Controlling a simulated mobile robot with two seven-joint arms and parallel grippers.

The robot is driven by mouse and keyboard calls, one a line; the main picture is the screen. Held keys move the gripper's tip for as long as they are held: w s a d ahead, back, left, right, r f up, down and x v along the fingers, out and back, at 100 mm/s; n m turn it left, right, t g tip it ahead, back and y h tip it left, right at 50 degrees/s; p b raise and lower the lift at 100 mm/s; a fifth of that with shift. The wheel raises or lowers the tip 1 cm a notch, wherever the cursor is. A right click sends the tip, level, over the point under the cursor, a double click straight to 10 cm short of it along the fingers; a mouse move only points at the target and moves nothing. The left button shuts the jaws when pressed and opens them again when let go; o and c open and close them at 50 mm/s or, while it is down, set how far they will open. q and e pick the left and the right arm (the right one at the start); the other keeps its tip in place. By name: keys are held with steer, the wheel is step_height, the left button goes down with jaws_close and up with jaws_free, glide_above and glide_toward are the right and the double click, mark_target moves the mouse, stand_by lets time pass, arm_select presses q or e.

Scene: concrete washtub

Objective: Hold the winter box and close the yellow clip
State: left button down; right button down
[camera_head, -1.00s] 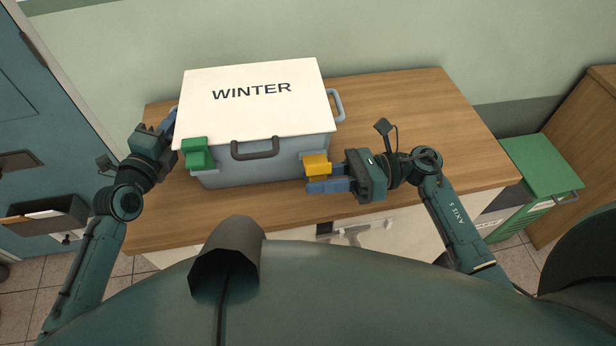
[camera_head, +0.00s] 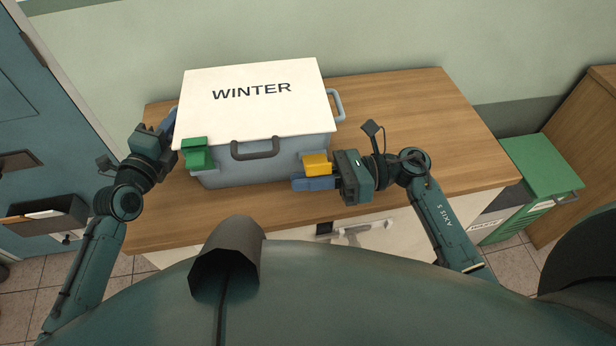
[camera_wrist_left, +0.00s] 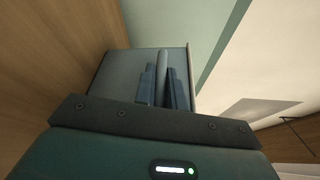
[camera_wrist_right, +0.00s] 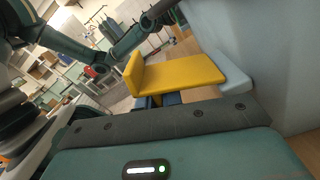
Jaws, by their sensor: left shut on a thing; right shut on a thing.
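The winter box (camera_head: 204,178) is grey with a white lid marked WINTER and stands on the wooden counter. My left gripper (camera_head: 172,122) is at the box's left side. The left wrist view shows its fingers (camera_wrist_left: 163,85) shut around the upright side handle (camera_wrist_left: 163,62). The yellow clip (camera_head: 317,163) juts out from the right part of the box front, below the lid edge. My right gripper (camera_head: 314,183) is shut on the clip, its blue fingers at the clip's near side. In the right wrist view the clip (camera_wrist_right: 182,74) hides much of the fingers.
A green clip (camera_head: 197,152) sits at the lid's left front corner. A dark handle (camera_head: 255,151) is on the front and another handle (camera_head: 337,104) on the right side. The wooden counter (camera_head: 410,110) is clear right of the box. A green-lidded bin (camera_head: 540,167) stands beyond it.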

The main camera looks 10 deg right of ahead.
mark_target(307, 159)
steer(key=shift+r+m, duration=0.15)
steer(key=shift+m, duration=0.15)
steer(key=r+m, duration=0.1)
steer(key=m, duration=0.1)
steer(key=shift+w+r+m, duration=0.1)
steer(key=shift+r+m, duration=0.05)
steer(key=shift+m, duration=0.25)
steer(key=m, duration=0.1)
steer(key=r+m, duration=0.1)
steer(key=shift+w+d+m, duration=0.1)
steer(key=shift+w+m, duration=0.1)
steer(key=shift+m, duration=0.1)
steer(key=m, duration=0.1)
steer(key=w+r+m, duration=0.1)
steer(key=m, duration=0.1)
steer(key=shift+r, duration=0.2)
steer(key=shift+w+r+m, duration=0.2)
steer(key=shift+w+m, duration=0.05)
steer(key=shift+m, duration=0.6)
steer(key=shift+w+r+m, duration=0.2)
steer(key=shift+w+m, duration=0.05)
steer(key=shift+m, duration=0.6)
steer(key=c, duration=1.6)
jaws_free()
steer(key=shift+o, duration=0.2)
